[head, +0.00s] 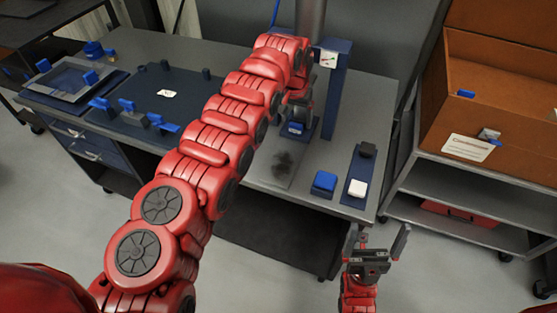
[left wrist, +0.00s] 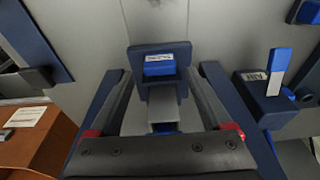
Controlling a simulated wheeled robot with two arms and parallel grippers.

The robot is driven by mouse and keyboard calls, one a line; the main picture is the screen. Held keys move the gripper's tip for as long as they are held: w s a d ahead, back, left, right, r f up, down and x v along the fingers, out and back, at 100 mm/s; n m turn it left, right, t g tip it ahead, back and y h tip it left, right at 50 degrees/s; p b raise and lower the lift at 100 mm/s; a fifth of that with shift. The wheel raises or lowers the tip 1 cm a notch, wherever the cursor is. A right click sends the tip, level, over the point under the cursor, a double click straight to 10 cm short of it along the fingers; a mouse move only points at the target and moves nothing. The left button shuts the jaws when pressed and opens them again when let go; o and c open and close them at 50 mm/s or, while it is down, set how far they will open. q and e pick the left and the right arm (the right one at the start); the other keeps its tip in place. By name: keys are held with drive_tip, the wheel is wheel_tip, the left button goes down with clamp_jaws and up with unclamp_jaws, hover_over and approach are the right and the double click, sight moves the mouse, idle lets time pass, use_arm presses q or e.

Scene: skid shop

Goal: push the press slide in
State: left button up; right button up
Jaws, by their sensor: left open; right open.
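The press stands at the back of the bench in the head view, with a blue upright (head: 336,95) and a gauge (head: 328,59). A blue block (head: 297,128) low on the press, which looks like the slide, is partly hidden by my left gripper (head: 299,106). In the left wrist view, a dark blue plate with a bright blue labelled front (left wrist: 159,66) and a grey bar below it lies between the open fingers. I cannot tell whether the fingers touch it. My right gripper (head: 377,240) is open and empty, in front of the bench's right end.
A blue button box (head: 325,182) and a strip with a white block (head: 357,188) sit on the bench's right end. A dark mat (head: 150,105) with blue clamps lies at left. An orange-brown cabinet (head: 500,100) stands at right on a grey cart.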

use_arm(q)
drive_tip(key=shift+v, duration=1.05)
drive_tip(key=shift+w, duration=0.15)
drive_tip(key=shift+r, duration=0.15)
drive_tip(key=shift+r+b, duration=0.3)
drive_tip(key=shift+r, duration=0.25)
drive_tip(key=v, duration=0.2)
drive_tip(key=shift+r+b, duration=0.3)
drive_tip(key=shift+r, duration=0.05)
